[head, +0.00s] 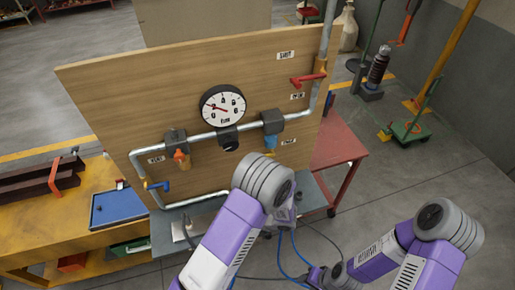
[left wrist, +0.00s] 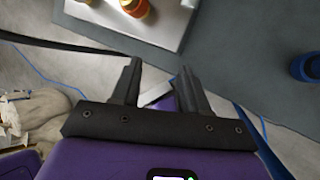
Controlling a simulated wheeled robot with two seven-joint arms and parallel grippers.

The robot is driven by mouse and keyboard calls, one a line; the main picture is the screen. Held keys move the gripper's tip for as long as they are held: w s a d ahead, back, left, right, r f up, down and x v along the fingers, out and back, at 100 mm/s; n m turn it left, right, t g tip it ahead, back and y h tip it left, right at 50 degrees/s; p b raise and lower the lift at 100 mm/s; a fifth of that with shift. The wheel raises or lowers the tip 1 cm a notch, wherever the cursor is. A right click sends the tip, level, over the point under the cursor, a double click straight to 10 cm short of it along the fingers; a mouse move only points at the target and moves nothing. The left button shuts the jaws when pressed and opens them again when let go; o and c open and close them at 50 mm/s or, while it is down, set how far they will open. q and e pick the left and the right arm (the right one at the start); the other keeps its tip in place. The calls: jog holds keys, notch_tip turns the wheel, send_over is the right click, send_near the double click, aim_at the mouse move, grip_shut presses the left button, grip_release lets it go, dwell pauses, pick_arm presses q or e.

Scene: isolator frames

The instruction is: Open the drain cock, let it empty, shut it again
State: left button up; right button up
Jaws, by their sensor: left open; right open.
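A pipe (head: 206,137) runs across an upright wooden panel (head: 120,90) and carries several valves. A blue-handled cock (head: 157,185) sits at the pipe's lower left, an orange handle (head: 181,158) right of it. A blue fitting (head: 271,142) is under the right-hand box, and a red lever (head: 308,79) is at the upper right. The labels are too small to tell surely which is the drain cock. My left gripper (left wrist: 159,66) is open and empty; in the head view my arm largely hides it. My right gripper (head: 322,277) is open, low in the picture, away from the panel.
A round gauge (head: 222,105) is at the panel's middle. A blue tray (head: 118,208) lies on the yellow bench (head: 30,220) at left. A red table (head: 340,143) stands behind the panel at right. Cables trail over the floor. Open floor lies at right.

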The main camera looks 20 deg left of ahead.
pick_arm(q)
jog(key=w+d+r+m+t+y+p, duration=0.1)
jog(key=w+d+r+m+t+y, duration=0.15)
jog(key=w+r+m+t, duration=0.4)
jog(key=w+d+r+m+t+y+p, duration=0.1)
jog(key=w+d+r+m+t+y, duration=0.15)
jog(key=w+r, duration=0.7)
jog(key=shift+h, duration=0.3)
jog(key=a, duration=0.4)
jog(key=shift+w+a+r+p, duration=0.25)
jog(key=shift+w+r+p, duration=0.1)
jog(key=shift+r+p, duration=0.05)
jog(key=shift+w+a+f, duration=0.15)
jog(key=shift+w+a, duration=0.2)
jog(key=shift+a, duration=0.15)
pick_arm(e)
notch_tip(320, 180, up, 4)
jog(key=shift+f, duration=0.15)
